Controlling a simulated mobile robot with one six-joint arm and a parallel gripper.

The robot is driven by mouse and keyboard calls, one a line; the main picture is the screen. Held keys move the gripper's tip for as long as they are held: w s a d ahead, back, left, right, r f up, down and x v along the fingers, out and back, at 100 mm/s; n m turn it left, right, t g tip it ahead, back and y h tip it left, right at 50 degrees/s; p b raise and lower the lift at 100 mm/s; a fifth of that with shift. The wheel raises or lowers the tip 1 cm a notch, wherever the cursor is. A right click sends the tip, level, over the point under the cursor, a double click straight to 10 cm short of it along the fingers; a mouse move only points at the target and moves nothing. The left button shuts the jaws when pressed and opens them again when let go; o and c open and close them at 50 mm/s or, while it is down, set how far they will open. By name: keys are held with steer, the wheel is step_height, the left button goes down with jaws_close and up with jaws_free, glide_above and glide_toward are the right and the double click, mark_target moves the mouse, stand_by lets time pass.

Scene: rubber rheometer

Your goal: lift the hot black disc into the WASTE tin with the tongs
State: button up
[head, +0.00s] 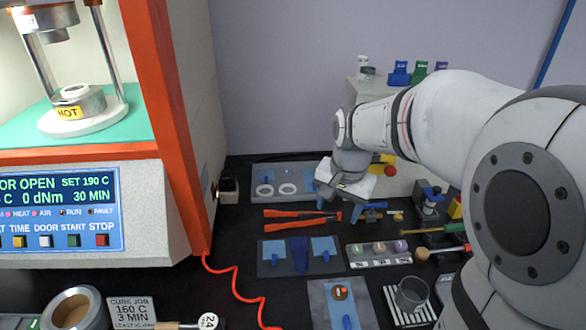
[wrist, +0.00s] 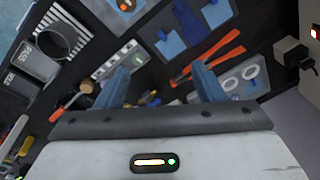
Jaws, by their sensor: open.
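The orange-red tongs (head: 300,215) lie on the dark bench, and they also show in the wrist view (wrist: 212,62). My gripper (head: 333,204) is open and empty, close to the tongs' right end in the head view. Its two blue fingers point toward the bench in the wrist view (wrist: 163,76). The lower die (head: 80,102) with a yellow HOT label sits inside the open machine. I cannot make out the black disc. A grey tin (head: 411,294) stands on a striped mat at the lower right; I cannot read a WASTE label on it.
The machine (head: 183,130) with its orange frame fills the left. A blue-grey tray with white rings (head: 265,190) lies behind the tongs; a mat with blue pieces (head: 268,262) lies in front. A sample tray (head: 378,254) and tools lie right. A red coiled cord (head: 236,284) crosses the bench.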

steer(key=w+f+m, duration=0.4)
steer(key=w+m, duration=0.1)
steer(key=w, duration=0.6)
steer(key=m+g+p, duration=0.2)
steer(key=m, duration=0.4)
glide_toward(313, 214)
steer(key=s, duration=0.1)
steer(key=shift+s+d+r+y, duration=0.1)
steer(key=shift+s+d+y, duration=0.15)
steer(key=shift+y, duration=0.15)
steer(key=f+b, duration=0.1)
steer(key=f, duration=0.2)
steer(key=f+b, duration=0.2)
steer(key=f, duration=0.1)
steer(key=a+f+b, duration=0.1)
steer(key=f+b, duration=0.1)
steer(key=f, duration=0.1)
steer(key=c, duration=0.7)
